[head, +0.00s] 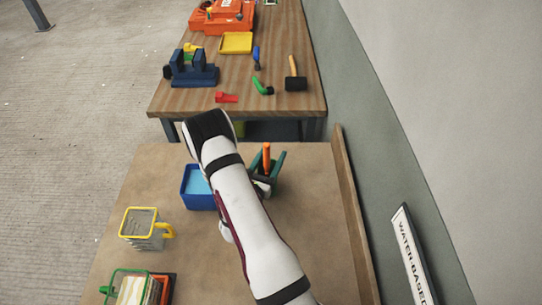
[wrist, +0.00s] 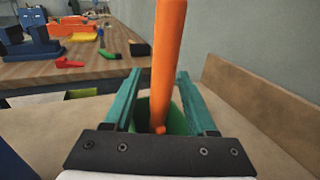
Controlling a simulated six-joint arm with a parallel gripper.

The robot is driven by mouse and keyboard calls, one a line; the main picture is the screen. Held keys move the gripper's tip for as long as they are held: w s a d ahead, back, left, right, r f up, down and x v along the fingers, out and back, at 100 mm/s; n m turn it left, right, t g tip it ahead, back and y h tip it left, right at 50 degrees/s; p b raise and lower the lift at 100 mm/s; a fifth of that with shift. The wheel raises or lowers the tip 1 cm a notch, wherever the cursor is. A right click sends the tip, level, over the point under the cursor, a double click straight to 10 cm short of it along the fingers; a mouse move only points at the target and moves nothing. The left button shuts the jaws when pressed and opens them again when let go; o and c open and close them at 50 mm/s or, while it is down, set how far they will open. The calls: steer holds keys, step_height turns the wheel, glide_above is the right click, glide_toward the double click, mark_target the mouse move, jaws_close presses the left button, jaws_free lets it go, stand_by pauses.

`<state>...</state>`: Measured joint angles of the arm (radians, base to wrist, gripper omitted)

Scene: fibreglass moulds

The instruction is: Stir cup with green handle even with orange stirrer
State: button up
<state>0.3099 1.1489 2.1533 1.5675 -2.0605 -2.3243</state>
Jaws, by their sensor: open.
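The orange stirrer (wrist: 168,55) stands nearly upright between the two teal fingers of my gripper (wrist: 158,74) in the wrist view. The fingers are apart, with a gap on each side of it. Its lower end is in or in front of a green holder (wrist: 179,122), mostly hidden by my gripper. In the head view, the stirrer's top (head: 266,153) shows between the fingers, right of my arm. The cup with green handle (head: 107,290) is at the lower left, cut off by the frame's bottom edge, with a pale, striped surface.
A cup with yellow rim and handle (head: 166,231) stands beyond the green-handled one. A blue container (head: 187,199) with light blue contents is left of my arm. A raised wooden edge (head: 352,205) runs along the right. A second bench (head: 235,100) behind holds tools.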

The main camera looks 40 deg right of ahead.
jaws_close()
step_height(320, 180, up, 11)
stand_by(1.0)
